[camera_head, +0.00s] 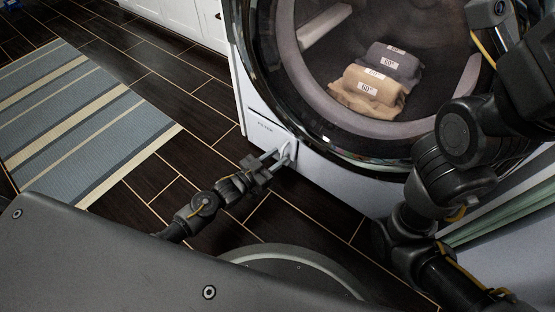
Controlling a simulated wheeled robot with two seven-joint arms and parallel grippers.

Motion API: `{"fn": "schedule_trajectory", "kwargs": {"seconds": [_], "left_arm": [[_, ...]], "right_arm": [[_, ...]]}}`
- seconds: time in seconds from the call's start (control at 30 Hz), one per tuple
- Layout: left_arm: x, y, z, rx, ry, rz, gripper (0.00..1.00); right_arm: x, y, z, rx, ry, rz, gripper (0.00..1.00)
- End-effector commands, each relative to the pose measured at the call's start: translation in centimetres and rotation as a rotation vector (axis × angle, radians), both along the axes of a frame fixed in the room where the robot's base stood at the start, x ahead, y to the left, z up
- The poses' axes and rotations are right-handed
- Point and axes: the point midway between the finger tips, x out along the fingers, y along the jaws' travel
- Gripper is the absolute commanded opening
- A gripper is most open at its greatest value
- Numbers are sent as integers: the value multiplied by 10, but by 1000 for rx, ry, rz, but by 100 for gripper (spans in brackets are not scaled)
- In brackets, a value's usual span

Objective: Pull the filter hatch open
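The filter hatch (265,125) is a white panel with small dark lettering, low on the left front of the washing machine. It looks flush with the front, and its lower right part is partly hidden by my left gripper. My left gripper (281,156) is at the hatch's lower right corner. Its two light grey fingers are apart with a gap between them, and the tips reach the hatch area. I cannot tell whether they touch a pull there. My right arm (440,170) rises in front of the machine at the right; its gripper fingers are not visible.
The machine's large round door (300,90) is above the hatch, with folded tan (367,92) and grey (393,62) towels showing through it. A striped rug (85,115) lies on the dark tiled floor at left. White cabinets (185,15) stand behind. Floor left of the hatch is clear.

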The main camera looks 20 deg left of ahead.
Motion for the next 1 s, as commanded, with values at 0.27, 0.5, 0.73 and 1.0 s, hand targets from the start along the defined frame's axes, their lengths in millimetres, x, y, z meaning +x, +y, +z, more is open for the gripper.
{"fn": "schedule_trajectory", "kwargs": {"seconds": [0.27,0.5,0.73,1.0], "left_arm": [[10,-7,0,1,1,-1,33],[9,-7,0,1,1,0,23],[9,-6,0,0,0,0,0],[9,-6,0,1,-1,-1,0]], "right_arm": [[-1,-1,-3,4,-2,1,32],[-1,-1,-3,4,-2,2,32],[-1,0,-3,4,-3,2,32],[-1,0,-3,4,-2,2,32]]}}
